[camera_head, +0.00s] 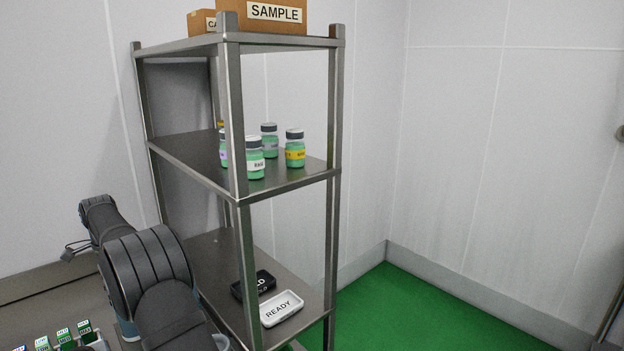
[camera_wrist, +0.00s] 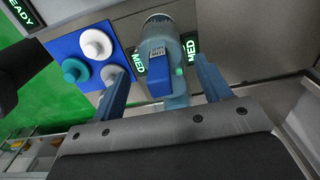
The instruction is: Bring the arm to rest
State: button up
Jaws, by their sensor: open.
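My gripper (camera_wrist: 156,72) shows in the wrist view with its two blue fingers spread apart. A pale blue-grey cylindrical thing with a blue block and a small label (camera_wrist: 160,55) lies between and beyond the fingers. A gap shows on each side of it, and I cannot tell how far beyond the fingertips it is. In the head view my dark arm (camera_head: 150,270) is at the lower left, beside the shelf, and my gripper is out of sight.
A metal shelf rack (camera_head: 240,120) holds several green jars (camera_head: 255,160), a black tray (camera_head: 252,284) and a white READY tray (camera_head: 281,309). A SAMPLE box (camera_head: 265,14) sits on top. A blue plate (camera_wrist: 70,45) carries round pieces. Green floor (camera_head: 430,310) is clear at right.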

dwell(0.3)
notch_tip(320, 180, up, 8)
jog(key=shift+r, duration=0.2)
notch_tip(320, 180, down, 8)
jog(key=shift+f, duration=0.25)
notch_tip(320, 180, up, 14)
jog(key=w+d+f, duration=0.1)
jog(key=d+f, duration=0.1)
jog(key=d, duration=0.5)
jog(key=shift+w+d+f, duration=0.15)
jog(key=shift+w+d, duration=0.05)
jog(key=shift+w, duration=0.05)
dwell(2.3)
